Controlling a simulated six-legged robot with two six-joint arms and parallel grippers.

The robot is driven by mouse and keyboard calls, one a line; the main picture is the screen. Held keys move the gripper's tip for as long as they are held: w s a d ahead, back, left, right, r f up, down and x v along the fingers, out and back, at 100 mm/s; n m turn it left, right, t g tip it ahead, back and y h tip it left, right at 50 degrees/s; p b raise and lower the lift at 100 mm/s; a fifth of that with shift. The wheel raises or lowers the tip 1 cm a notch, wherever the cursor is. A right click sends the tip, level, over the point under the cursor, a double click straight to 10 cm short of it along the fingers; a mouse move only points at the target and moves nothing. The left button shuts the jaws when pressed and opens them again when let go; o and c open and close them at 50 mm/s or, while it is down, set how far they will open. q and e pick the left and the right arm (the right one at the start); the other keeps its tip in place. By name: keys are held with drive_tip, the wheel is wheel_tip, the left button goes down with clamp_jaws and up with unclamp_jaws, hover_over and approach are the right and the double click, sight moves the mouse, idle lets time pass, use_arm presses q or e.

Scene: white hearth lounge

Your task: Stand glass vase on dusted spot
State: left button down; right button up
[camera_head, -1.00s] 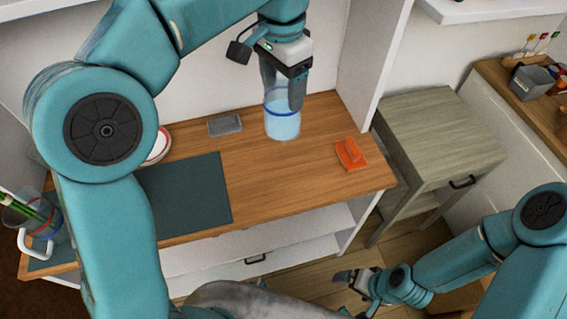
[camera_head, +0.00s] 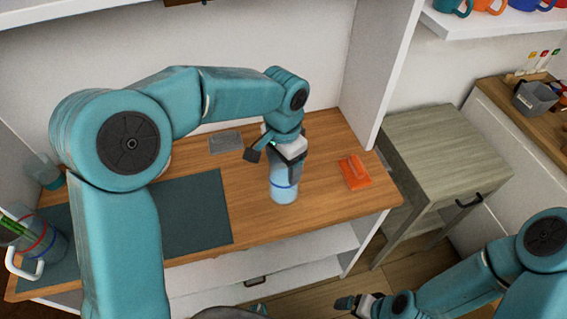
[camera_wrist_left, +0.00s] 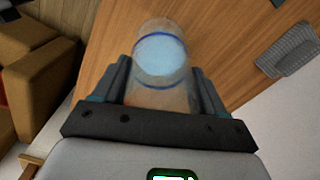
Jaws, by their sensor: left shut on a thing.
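The glass vase (camera_head: 284,190) is clear, with a blue ring and pale blue contents. It is upright, at or just above the wooden desk top (camera_head: 262,224); I cannot tell if its base touches. My left gripper (camera_head: 287,170) is shut on its upper part from above. In the left wrist view the vase (camera_wrist_left: 161,56) sits between the fingers (camera_wrist_left: 163,92). No dusted spot can be made out on the wood. My right gripper (camera_head: 346,302) is low in front of the desk, away from the vase, its jaws too small to read.
An orange block-like thing (camera_head: 354,171) lies right of the vase. A grey block (camera_head: 225,142) lies behind, left. A grey-wood cabinet (camera_head: 445,150) stands right.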

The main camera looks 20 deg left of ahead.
use_arm(q)
drive_tip(key=shift+f, duration=0.1)
drive_tip(key=shift+c, duration=0.3)
unclamp_jaws()
drive_tip(key=shift+f, duration=0.1)
wheel_tip(320, 180, up, 12)
drive_tip(key=p, duration=0.1)
drive_tip(key=shift+r, duration=0.2)
drive_tip(key=shift+s, duration=0.1)
idle(0.3)
